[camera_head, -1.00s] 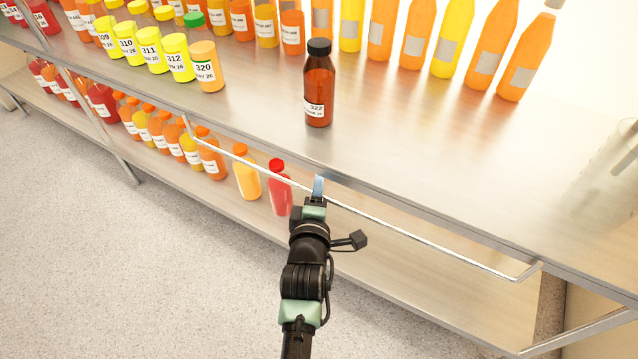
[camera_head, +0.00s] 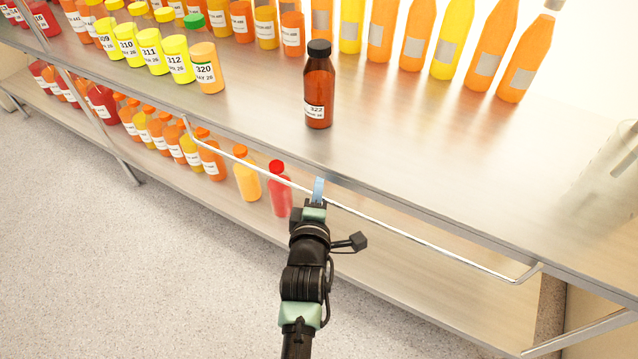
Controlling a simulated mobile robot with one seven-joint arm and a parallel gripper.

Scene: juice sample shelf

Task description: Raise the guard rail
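The guard rail (camera_head: 420,240) is a thin metal bar along the front of the shelf. It hangs a little below the front edge of the upper shelf, with bent ends at the left and the right. My gripper (camera_head: 318,190) is at the middle of the rail, and a light-blue fingertip shows there, overlapping the bar. I cannot tell whether the fingers are closed around the bar, because my gripper is seen from behind.
The upper shelf (camera_head: 450,170) holds a brown bottle (camera_head: 319,85) labelled 322 near its front edge, with rows of juice bottles behind and left. The lower shelf (camera_head: 400,275) holds a red bottle (camera_head: 280,190) close to my gripper.

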